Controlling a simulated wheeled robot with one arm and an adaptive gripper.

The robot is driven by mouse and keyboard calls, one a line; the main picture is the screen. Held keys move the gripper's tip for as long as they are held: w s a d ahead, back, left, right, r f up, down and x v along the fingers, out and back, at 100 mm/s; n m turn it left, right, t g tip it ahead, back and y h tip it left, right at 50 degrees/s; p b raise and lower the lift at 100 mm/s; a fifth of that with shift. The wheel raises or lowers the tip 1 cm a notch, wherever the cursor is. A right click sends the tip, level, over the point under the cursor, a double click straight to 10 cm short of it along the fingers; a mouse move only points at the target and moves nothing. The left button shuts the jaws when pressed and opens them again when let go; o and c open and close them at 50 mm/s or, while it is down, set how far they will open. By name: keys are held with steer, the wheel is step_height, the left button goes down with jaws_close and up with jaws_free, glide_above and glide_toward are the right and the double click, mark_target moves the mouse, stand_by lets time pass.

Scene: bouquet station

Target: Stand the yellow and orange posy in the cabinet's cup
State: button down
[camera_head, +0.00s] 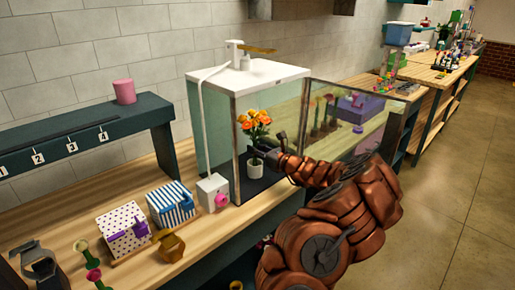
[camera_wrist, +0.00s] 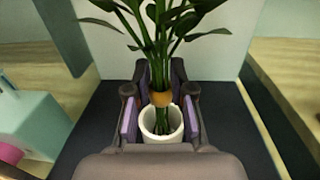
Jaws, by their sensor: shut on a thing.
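The yellow and orange posy (camera_head: 256,125) is upright inside the glass cabinet (camera_head: 221,135), just above the white cup (camera_head: 256,170). My gripper (camera_head: 262,151) reaches in through the open side and is shut on the posy. In the wrist view the green stems (camera_wrist: 163,62) with an orange band (camera_wrist: 175,98) stand between the purple-padded fingers of my gripper (camera_wrist: 160,108). The lower stems overlap the opening of the cup (camera_wrist: 161,134) and seem to be within its rim.
The glass door (camera_head: 350,120) stands open to the right of the cabinet, close to my arm. A pale box with a pink knob (camera_head: 213,192) stands at the cabinet's front left. Striped (camera_head: 171,204) and dotted (camera_head: 123,232) boxes stand farther left. The dark cabinet floor (camera_wrist: 95,130) around the cup is clear.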

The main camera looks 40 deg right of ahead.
steer(key=c, duration=0.9)
jaws_free()
steer(key=shift+c, duration=0.2)
steer(key=o, duration=0.6)
steer(key=shift+s+d+p, duration=0.2)
steer(key=shift+s+p, duration=0.9)
steer(key=shift+s, duration=3.4)
